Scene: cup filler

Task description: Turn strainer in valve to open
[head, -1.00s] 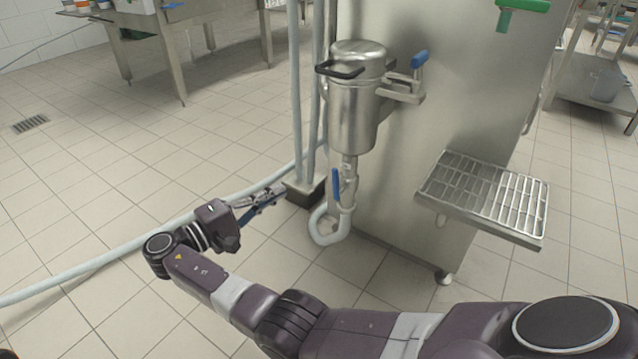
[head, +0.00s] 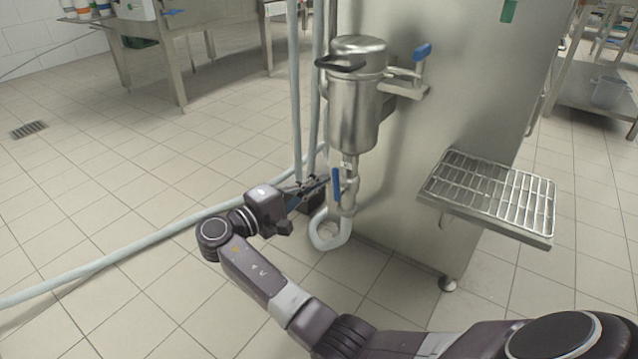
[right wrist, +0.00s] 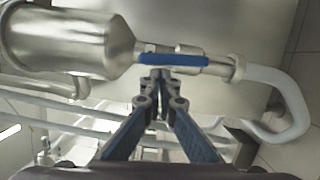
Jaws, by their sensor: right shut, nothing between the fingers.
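The steel strainer (head: 355,100) is mounted on the side of the steel machine. Below it is a valve with a blue lever handle (head: 337,187), which points along the pipe; it also shows in the right wrist view (right wrist: 173,60). My right gripper (head: 325,182) is shut and empty, its fingertips right by this lever. In the right wrist view, the fingertips (right wrist: 161,77) meet just below the blue lever; whether they touch it I cannot tell. A second blue lever (head: 422,52) stands upright at the strainer's upper right. My left gripper is not in view.
A grated drip tray (head: 548,228) juts from the machine (head: 460,60) to the right. A pale hose (head: 130,257) runs along the floor, and vertical pipes (head: 296,90) stand left of the strainer.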

